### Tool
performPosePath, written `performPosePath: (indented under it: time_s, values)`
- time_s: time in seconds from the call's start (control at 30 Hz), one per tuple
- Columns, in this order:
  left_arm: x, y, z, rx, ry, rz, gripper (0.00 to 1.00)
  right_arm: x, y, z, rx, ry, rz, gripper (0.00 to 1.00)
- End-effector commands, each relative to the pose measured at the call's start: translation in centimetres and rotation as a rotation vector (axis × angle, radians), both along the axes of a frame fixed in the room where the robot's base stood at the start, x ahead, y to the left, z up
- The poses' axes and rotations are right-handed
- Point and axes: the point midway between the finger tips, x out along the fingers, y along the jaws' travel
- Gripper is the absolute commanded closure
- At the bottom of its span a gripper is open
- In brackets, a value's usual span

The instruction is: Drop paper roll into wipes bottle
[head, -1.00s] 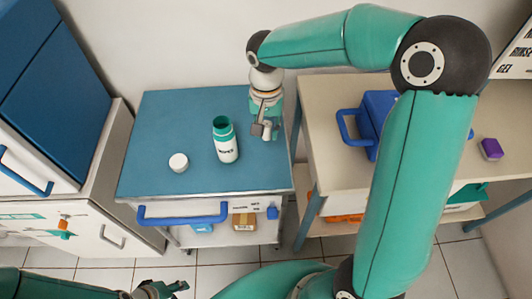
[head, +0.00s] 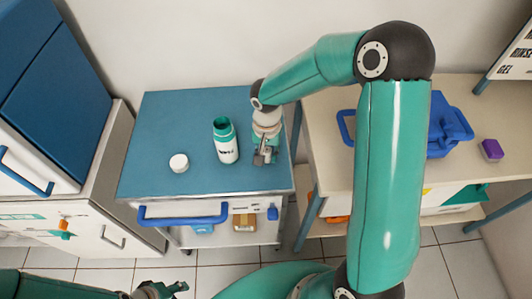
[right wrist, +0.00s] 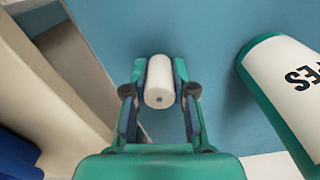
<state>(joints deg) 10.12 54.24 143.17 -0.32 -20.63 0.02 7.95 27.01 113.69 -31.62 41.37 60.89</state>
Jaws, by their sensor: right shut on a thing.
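The wipes bottle (head: 226,148) stands upright and open-topped on the blue cart top, white with a teal rim; it also shows large at the right of the right wrist view (right wrist: 285,85). My right gripper (head: 264,157) is just right of the bottle, apart from it. In the right wrist view it is shut on the white paper roll (right wrist: 159,82), held between both fingers. In the head view the roll is mostly hidden by the gripper. My left gripper (head: 166,289) is at the bottom left, far from the cart top; its jaws are too small to read.
A round white lid (head: 179,163) lies left of the bottle on the cart top (head: 165,120). A blue toolbox (head: 440,125) and a purple box (head: 491,150) are on the beige bench at right. The cart's back left is clear.

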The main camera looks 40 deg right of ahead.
Motion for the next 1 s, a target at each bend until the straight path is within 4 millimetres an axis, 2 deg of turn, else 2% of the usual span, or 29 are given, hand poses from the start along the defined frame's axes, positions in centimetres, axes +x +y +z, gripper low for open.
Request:
performPosePath:
  time_s: [0.13, 0.17, 0.3, 0.57, 0.73, 0.87, 1.0]
  values:
    - [0.0, 0.0, -0.5, 0.0, 0.0, 0.0, 0.6, 0.0, 0.0, -0.4, 0.0, 0.0, 0.0, 0.94]
    - [0.0, 0.0, -0.3, 0.0, 0.0, 0.0, 0.6, 0.0, 0.0, -0.2, 0.0, 0.0, 0.0, 0.7]
    - [0.0, 0.0, -0.2, 0.0, 0.0, 0.0, 0.6, 0.0, 0.0, -0.2, 0.0, 0.0, -0.001, 0.5]
    - [0.0, 0.0, -0.2, 0.0, 0.0, 0.0, 0.6, 0.0, -0.1, -0.1, 0.0, 0.0, -0.001, 0.5]
    - [0.0, 0.0, 0.0, 0.0, 0.0, 0.0, 0.6, 0.0, -0.1, 0.6, -0.001, -0.001, -0.002, 0.5]
    - [0.0, 0.0, 0.0, 0.0, 0.0, 0.0, 0.6, 0.1, -0.1, 2.4, -0.001, -0.004, -0.003, 0.5]
    - [0.0, 0.0, 0.0, 0.0, 0.0, 0.0, 0.6, 0.2, -0.1, 5.3, -0.001, -0.007, -0.003, 0.5]
